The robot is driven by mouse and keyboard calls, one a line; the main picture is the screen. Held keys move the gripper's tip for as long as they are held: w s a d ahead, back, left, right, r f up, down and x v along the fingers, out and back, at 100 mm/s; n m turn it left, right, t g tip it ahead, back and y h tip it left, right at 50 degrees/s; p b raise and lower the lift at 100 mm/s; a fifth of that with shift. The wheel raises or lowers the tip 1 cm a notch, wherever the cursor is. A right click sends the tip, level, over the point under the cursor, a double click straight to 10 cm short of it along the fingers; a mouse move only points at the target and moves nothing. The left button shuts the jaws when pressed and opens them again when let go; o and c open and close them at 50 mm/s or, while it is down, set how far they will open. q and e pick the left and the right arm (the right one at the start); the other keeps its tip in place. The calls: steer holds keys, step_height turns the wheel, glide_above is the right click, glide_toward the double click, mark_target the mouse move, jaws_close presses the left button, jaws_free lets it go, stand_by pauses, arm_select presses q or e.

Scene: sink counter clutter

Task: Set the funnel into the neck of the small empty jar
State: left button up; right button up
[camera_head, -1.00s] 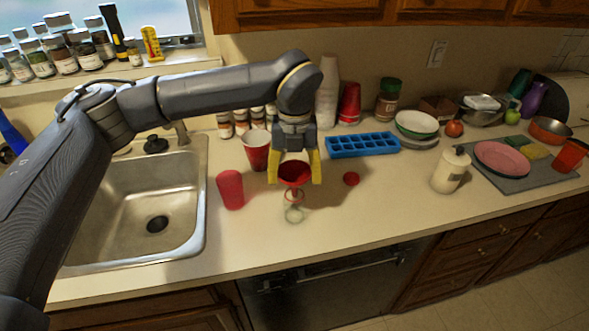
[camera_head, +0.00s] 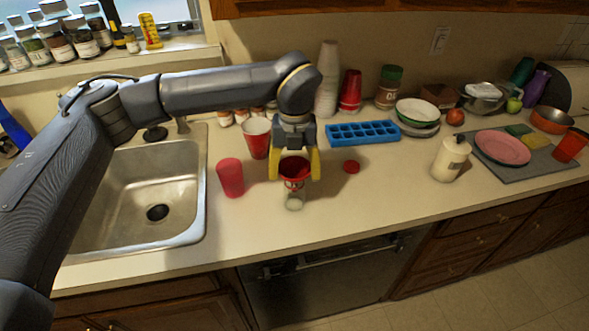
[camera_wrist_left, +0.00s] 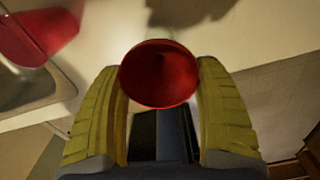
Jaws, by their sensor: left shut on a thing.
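The red funnel (camera_head: 294,169) is held between the yellow fingers of my left gripper (camera_head: 293,178), wide mouth up. Its round red mouth (camera_wrist_left: 160,73) also shows between the fingers in the wrist view. The small clear jar (camera_head: 294,202) stands upright on the counter directly below the funnel. The funnel's lower part overlaps the jar's top in the head view; I cannot tell whether the spout is inside the neck. My right gripper is in neither view.
A red cup (camera_head: 230,178) stands left of the jar, and a red-and-white cup (camera_head: 256,138) behind it. A red lid (camera_head: 351,167) lies to the right. A blue ice tray (camera_head: 362,133) and a cream pump bottle (camera_head: 450,160) are farther right. The counter front is clear.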

arm_select(q)
steer(key=o, duration=0.9)
steer(key=shift+r, duration=0.1)
step_height(320, 180, up, 12)
steer(key=shift+w+f, duration=0.1)
stand_by(0.5)
